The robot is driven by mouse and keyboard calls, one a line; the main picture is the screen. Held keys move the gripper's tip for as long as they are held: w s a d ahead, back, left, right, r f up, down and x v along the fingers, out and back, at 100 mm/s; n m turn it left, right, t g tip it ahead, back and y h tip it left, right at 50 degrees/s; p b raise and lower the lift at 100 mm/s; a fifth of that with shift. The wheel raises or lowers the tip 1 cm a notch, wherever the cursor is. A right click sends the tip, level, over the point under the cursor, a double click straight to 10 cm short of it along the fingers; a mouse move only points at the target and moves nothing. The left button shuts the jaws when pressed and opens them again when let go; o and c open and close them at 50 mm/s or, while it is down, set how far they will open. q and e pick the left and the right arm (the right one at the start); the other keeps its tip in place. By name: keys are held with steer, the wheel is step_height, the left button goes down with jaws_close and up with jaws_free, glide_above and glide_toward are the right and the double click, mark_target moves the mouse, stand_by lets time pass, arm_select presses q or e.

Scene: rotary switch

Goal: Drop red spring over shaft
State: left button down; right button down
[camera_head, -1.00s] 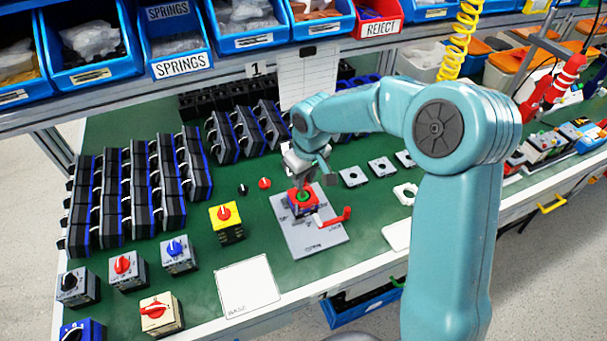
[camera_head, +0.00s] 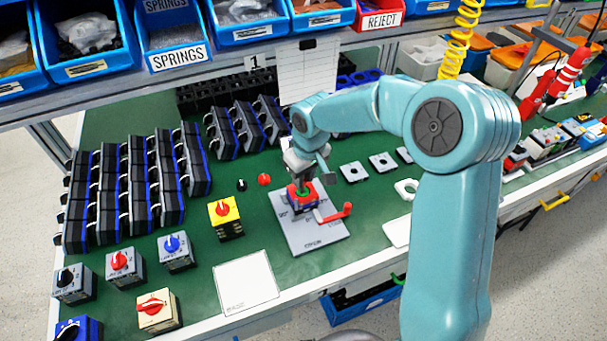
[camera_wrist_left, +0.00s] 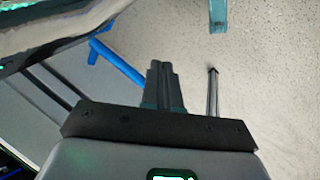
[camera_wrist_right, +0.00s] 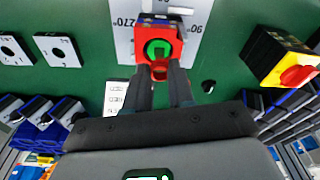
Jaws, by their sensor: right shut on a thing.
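My right gripper (camera_head: 300,182) is above the switch on the grey base plate (camera_head: 308,236). In the right wrist view its fingers (camera_wrist_right: 160,80) are shut on a small red piece, the red spring (camera_wrist_right: 160,70). The switch housing (camera_wrist_right: 176,27) is red on top with a green ring (camera_wrist_right: 157,47) around its centre. The spring is at the near edge of this ring in that view; I cannot tell whether it touches. The shaft is not clearly visible. My left gripper (camera_wrist_left: 164,70) shows only in the left wrist view, with its fingers together and empty over pale floor.
A red lever (camera_head: 334,213) sticks out beside the switch. A yellow switch box (camera_head: 226,220) stands to the left. A small black knob (camera_head: 241,185) and a red knob (camera_head: 264,180) lie nearby. A white sheet (camera_head: 246,284) lies at the front. Rows of black modules fill the left.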

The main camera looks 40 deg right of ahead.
steer(key=shift+f+b, duration=0.35)
steer(key=shift+f, duration=0.15)
steer(key=shift+f, duration=0.1)
steer(key=shift+f, duration=0.15)
steer(key=c, duration=0.9)
jaws_free()
steer(key=r, duration=0.5)
steer(key=s+r, duration=0.1)
steer(key=r, duration=0.5)
steer(key=s+r, duration=0.1)
steer(key=r, duration=0.4)
steer(key=shift+s+r, duration=0.15)
steer(key=shift+s, duration=0.1)
